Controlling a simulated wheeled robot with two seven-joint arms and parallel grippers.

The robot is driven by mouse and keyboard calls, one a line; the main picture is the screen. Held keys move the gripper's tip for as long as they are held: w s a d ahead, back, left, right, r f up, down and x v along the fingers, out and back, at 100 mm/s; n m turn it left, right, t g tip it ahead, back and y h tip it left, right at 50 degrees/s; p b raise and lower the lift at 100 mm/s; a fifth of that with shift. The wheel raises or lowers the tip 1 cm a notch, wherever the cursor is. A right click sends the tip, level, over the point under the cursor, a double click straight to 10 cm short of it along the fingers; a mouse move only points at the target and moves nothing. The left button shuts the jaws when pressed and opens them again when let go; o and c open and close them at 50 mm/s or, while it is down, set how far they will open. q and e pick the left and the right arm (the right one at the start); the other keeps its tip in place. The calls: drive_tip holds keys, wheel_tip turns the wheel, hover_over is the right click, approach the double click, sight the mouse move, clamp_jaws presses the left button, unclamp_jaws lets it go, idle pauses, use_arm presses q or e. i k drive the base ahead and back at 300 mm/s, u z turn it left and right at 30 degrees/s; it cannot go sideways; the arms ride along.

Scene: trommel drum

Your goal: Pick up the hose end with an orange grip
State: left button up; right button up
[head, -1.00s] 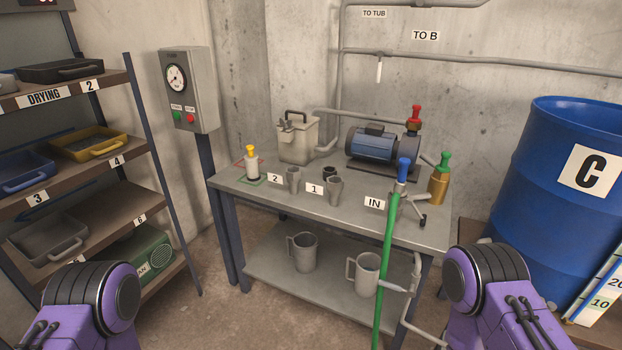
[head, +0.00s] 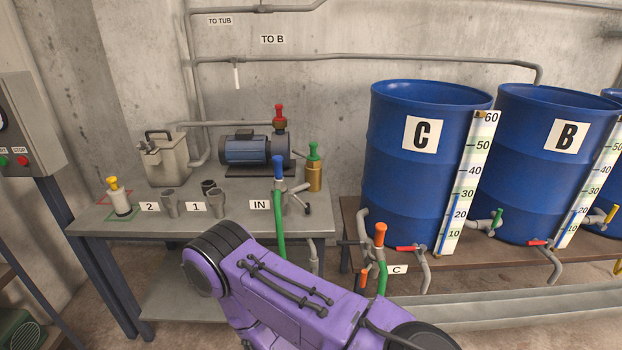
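The hose end with an orange grip (head: 380,235) stands upright in front of the blue barrel C, at the left end of the low barrel bench. A green hose (head: 382,279) hangs from it. A smaller orange piece (head: 362,276) shows just below left of it, among grey fittings. Another hose end, with a blue grip (head: 278,168), stands at the IN label on the grey table. A purple link of one of my arms crosses the lower middle and hides part of the table. Neither gripper shows.
Barrel C (head: 400,190) and barrel B (head: 530,190) stand on the bench, with taps and bent outlet pipes at the front. The grey table (head: 100,222) holds a pump (head: 245,150), cups and bottles. A grey trough (head: 540,300) runs in front of the barrels.

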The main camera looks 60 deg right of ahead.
sight(376, 254)
drive_tip(key=u, duration=0.4)
drive_tip(key=i, duration=0.7)
drive_tip(key=z, duration=1.65)
